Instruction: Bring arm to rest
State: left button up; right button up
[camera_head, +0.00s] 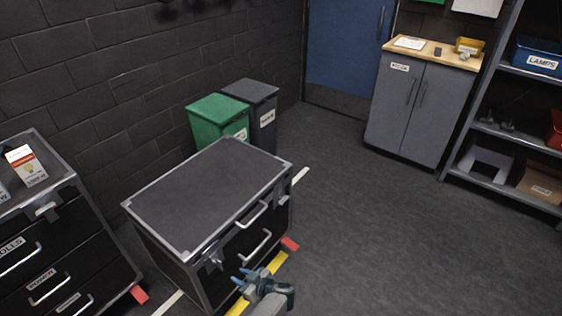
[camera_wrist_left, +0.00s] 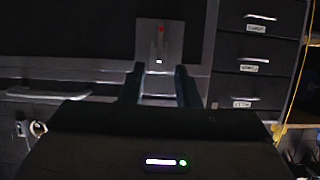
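My left gripper (camera_head: 241,276) is low in the head view, in front of the black case (camera_head: 205,190) with metal edges and handles. Its two fingers are apart, with nothing seen between them. In the left wrist view the fingers of the left gripper (camera_wrist_left: 160,76) also stand apart, pointing at a dark front with a metal plate (camera_wrist_left: 147,42). A small latch-like part with a red tip (camera_wrist_left: 160,29) is on that plate, beyond the fingertips. I cannot tell whether the fingers touch anything. My right gripper is not in view.
A drawer cabinet (camera_head: 50,240) with a small box (camera_head: 27,166) on it stands at the left. A green bin (camera_head: 217,120) and a dark bin (camera_head: 263,112) stand behind the case. A grey cupboard (camera_head: 415,105) and shelves (camera_head: 505,140) are at the right. The floor (camera_head: 400,240) there is clear.

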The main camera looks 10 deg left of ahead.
pick_arm(q)
jog(key=s+f+m+t+h, duration=0.4)
jog(key=s+f+m+h, duration=0.6)
jog(key=s+f, duration=0.9)
jog(key=s+a+f+m+g, duration=0.1)
jog(key=s+g, duration=0.1)
jog(key=s, duration=0.7)
jog(key=s+a+f+m+g+h, duration=0.1)
jog(key=s+a+f+g, duration=0.1)
jog(key=s, duration=0.7)
jog(key=s+a+f+m+g, duration=0.1)
jog(key=s+f+g, duration=0.1)
jog(key=s, duration=0.8)
jog(key=shift+a+f+m+g+h, duration=0.3)
jog(key=shift+m+g, duration=0.1)
jog(key=shift+g, duration=0.5)
